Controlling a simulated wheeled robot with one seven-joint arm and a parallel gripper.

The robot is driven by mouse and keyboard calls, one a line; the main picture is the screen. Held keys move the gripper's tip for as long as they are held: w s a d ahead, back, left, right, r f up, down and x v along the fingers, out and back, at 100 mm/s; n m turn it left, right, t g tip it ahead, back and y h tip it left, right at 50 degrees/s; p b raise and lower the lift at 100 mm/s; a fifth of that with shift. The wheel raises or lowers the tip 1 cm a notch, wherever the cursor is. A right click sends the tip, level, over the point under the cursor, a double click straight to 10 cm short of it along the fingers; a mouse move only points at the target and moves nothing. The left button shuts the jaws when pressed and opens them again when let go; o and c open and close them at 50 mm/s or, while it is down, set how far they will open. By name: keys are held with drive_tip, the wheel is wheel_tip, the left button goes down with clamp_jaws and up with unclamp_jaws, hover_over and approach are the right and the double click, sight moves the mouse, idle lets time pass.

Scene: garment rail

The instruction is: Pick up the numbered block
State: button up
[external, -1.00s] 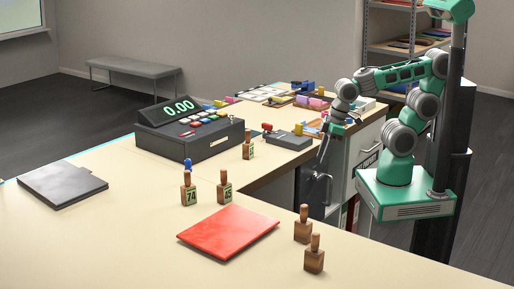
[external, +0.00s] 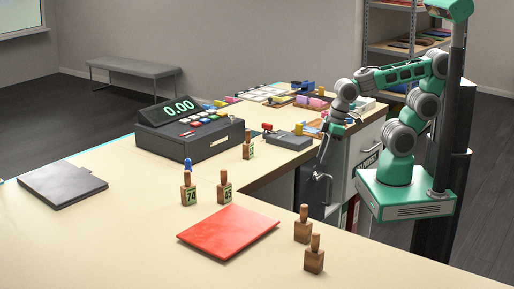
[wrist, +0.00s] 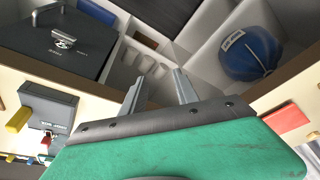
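Several wooden blocks with peg handles stand upright on the counter in the external view. One block reads 74 (external: 188,195), and the block to its right seems to read 45 (external: 225,192). Another block with a green-edged label (external: 248,150) stands by the register, its number too small to read. Two plain-looking blocks, a rear one (external: 302,230) and a front one (external: 314,262), show no number from here. My gripper (external: 321,156) hangs by the counter's inner edge, apart from all blocks. In the wrist view my gripper (wrist: 160,88) has its fingers apart with nothing between them.
A cash register (external: 190,135), red folder (external: 228,232) and dark folder (external: 62,184) lie on the counter (external: 120,240). A grey device (external: 287,139) sits near my gripper. The wrist view shows a black box (wrist: 60,45) and a blue bag (wrist: 247,55) below.

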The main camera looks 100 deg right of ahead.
idle(0.4)
drive_tip(key=shift+o, duration=1)
